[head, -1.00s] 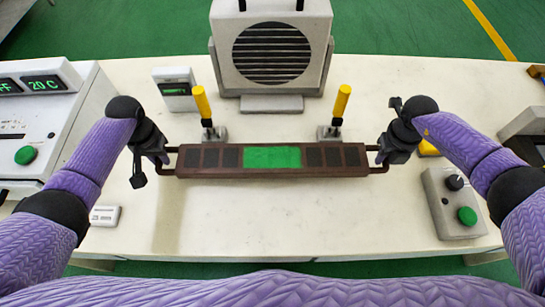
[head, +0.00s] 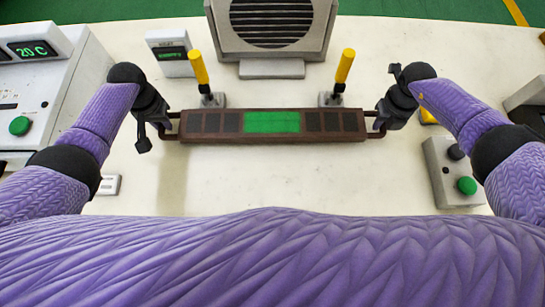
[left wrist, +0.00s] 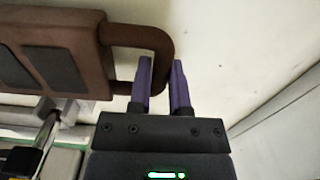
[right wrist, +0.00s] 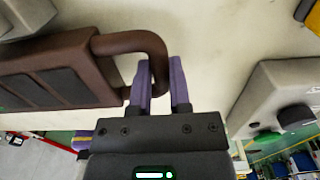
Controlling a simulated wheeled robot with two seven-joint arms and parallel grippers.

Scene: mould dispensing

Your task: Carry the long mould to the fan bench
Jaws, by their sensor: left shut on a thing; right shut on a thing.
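The long mould (head: 225,122) is a brown bar with dark square cells and a green middle section. It lies level across the middle of the head view, with a loop handle at each end. My left gripper (head: 165,127) is shut on its left handle; the fingers (left wrist: 160,85) straddle the bar of the loop in the left wrist view. My right gripper (head: 381,122) is shut on its right handle, as the right wrist view shows at the fingers (right wrist: 161,85). The fan (head: 272,25) stands on the pale bench (head: 270,185), behind the mould.
Two yellow-handled clamps (head: 198,68) (head: 345,66) stand just behind the mould. A small display box (head: 170,55) is at the back left. A control panel (head: 40,90) stands at left; a button box (head: 452,170) is at right. The bench in front of the mould is clear.

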